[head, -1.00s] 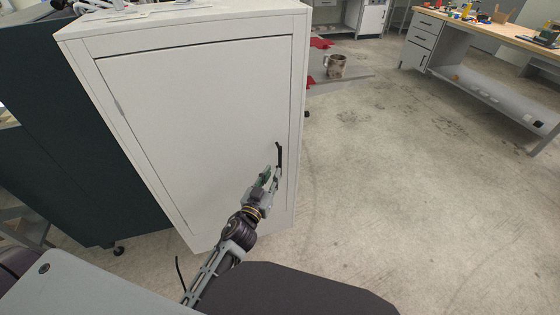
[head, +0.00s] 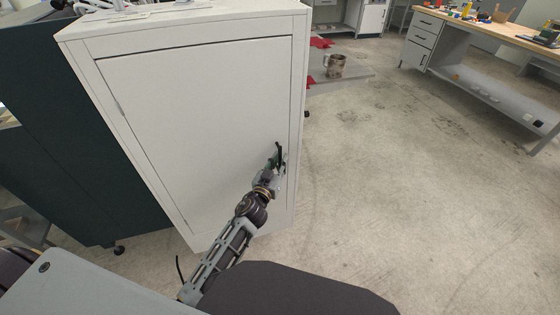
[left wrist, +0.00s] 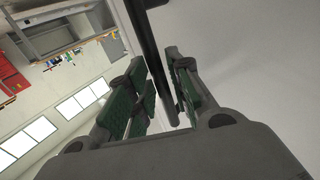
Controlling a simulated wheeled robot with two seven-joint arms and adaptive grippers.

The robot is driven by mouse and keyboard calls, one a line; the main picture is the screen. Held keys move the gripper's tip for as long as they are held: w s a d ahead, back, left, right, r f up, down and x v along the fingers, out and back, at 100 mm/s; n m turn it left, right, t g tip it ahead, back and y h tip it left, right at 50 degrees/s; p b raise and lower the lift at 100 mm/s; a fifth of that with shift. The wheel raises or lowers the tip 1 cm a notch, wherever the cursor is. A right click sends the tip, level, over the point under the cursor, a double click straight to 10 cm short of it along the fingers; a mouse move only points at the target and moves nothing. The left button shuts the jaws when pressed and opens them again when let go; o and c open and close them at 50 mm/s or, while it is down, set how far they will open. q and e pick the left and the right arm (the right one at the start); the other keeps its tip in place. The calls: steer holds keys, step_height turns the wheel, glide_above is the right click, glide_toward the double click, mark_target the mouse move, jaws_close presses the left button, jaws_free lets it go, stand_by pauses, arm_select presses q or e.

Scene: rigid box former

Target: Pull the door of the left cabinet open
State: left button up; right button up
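The left cabinet is the white one, and its door (head: 190,120) is shut flush in its frame in the head view. A dark vertical bar handle (head: 279,153) sits at the door's right edge. My left gripper (head: 275,165) is at this handle. In the left wrist view, the dark handle bar (left wrist: 146,35) runs down between the green-padded fingers of my left gripper (left wrist: 158,65). The fingers are apart, one on each side of the bar, with a gap showing. Whether either pad touches the bar is unclear. My right gripper is not in view.
A dark teal cabinet (head: 80,130) stands against the white cabinet's left side. A metal mug (head: 334,65) stands on a low grey surface behind. A workbench with drawers (head: 425,40) is at the far right. The concrete floor (head: 400,180) to the right is clear.

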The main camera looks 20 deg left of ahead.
arm_select(q)
steer(key=shift+w, duration=0.35)
jaws_close()
